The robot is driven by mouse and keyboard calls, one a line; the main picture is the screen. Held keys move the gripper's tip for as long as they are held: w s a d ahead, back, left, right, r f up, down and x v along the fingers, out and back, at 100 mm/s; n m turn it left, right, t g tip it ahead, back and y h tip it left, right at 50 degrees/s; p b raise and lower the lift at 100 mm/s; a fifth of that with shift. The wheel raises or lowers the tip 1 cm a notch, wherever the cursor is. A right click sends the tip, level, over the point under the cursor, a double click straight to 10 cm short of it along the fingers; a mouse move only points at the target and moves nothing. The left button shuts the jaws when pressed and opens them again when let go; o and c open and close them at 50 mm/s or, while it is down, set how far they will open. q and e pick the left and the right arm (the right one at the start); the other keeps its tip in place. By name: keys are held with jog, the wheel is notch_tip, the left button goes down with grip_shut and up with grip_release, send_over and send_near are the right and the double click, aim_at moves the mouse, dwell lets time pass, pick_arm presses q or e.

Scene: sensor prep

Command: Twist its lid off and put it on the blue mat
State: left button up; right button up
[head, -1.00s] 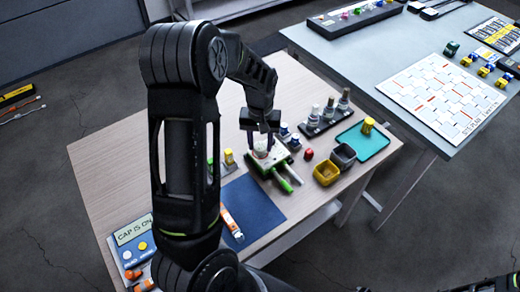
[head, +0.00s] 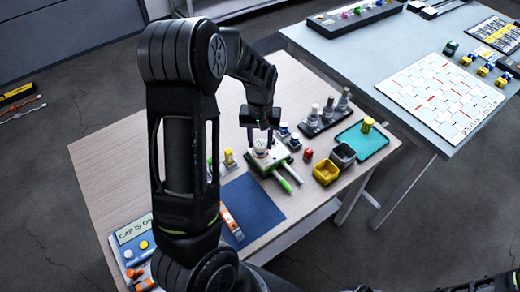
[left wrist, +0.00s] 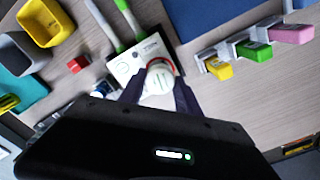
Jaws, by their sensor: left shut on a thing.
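A white round lid (left wrist: 157,84) with pale green marks is between the two fingers of my left gripper (left wrist: 158,92), which is shut on it. In the head view the left gripper (head: 260,138) points down over the lid (head: 260,147) at a pale holder (head: 266,163) with green-ended handles. A red ring shows by the lid in the wrist view; the container below is mostly hidden. I cannot tell whether the lid is still joined to it. My right gripper is not in view.
A yellow bin (head: 326,173) and a grey bin (head: 343,156) stand right of the holder, by a teal tray (head: 372,143). A small red item (head: 308,154) and a rack of bottles (head: 322,122) are close by. An orange-and-white item (head: 231,223) edges the mat's left.

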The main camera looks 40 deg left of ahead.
aim_at(260, 143)
pick_arm(q)
jog(key=shift+r, duration=0.1)
jog(key=shift+r+p, duration=1.15)
jog(key=shift+r, duration=0.3)
jog(key=shift+f, duration=0.1)
